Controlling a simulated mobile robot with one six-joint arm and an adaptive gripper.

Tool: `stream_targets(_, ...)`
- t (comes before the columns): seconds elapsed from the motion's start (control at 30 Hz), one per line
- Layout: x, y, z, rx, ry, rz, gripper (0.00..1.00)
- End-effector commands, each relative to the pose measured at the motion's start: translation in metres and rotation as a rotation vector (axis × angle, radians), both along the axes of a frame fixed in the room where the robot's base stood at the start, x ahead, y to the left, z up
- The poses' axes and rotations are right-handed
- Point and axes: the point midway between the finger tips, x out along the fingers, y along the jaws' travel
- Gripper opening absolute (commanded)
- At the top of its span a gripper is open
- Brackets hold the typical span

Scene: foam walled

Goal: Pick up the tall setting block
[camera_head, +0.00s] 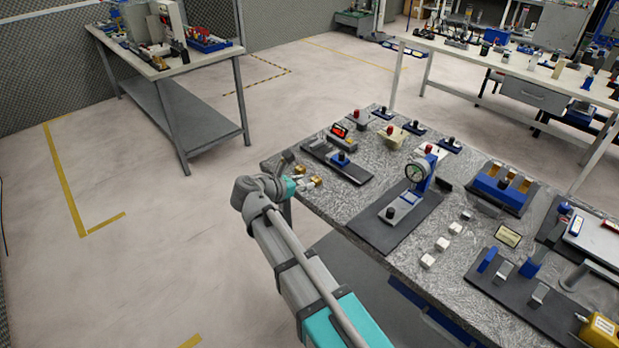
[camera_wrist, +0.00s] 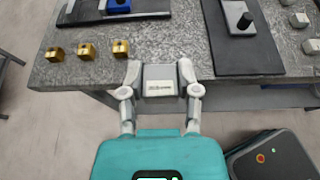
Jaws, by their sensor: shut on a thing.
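My gripper (camera_wrist: 160,76) is shut on a grey block, seen as the tall setting block (camera_wrist: 160,73), with a pale label strip on its near side. The two fingers press on its left and right sides. The block shows at the near edge of the speckled worktable (camera_wrist: 185,40); I cannot tell its height above the top. In the head view my gripper (camera_head: 298,172) is at the table's left corner, and the held block is hard to make out there.
Brass blocks (camera_wrist: 87,51) stand left of my gripper. A dark mat (camera_wrist: 240,55) with a grey black-knobbed fixture (camera_wrist: 238,17) lies to the right. A dial gauge stand (camera_head: 419,172) and several pale cubes (camera_head: 442,244) stand farther along. A dark case (camera_wrist: 272,157) is below the edge.

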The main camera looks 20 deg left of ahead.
Motion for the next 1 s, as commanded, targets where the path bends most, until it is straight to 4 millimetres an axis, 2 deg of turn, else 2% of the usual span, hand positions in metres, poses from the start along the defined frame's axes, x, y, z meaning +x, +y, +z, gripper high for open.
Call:
stream_targets(0.7, -0.003, 0.002, 0.002, -0.001, -0.001, 0.001, 0.00)
stream_targets(1.0, -0.003, 0.002, 0.018, -0.001, -0.001, 0.001, 0.00)
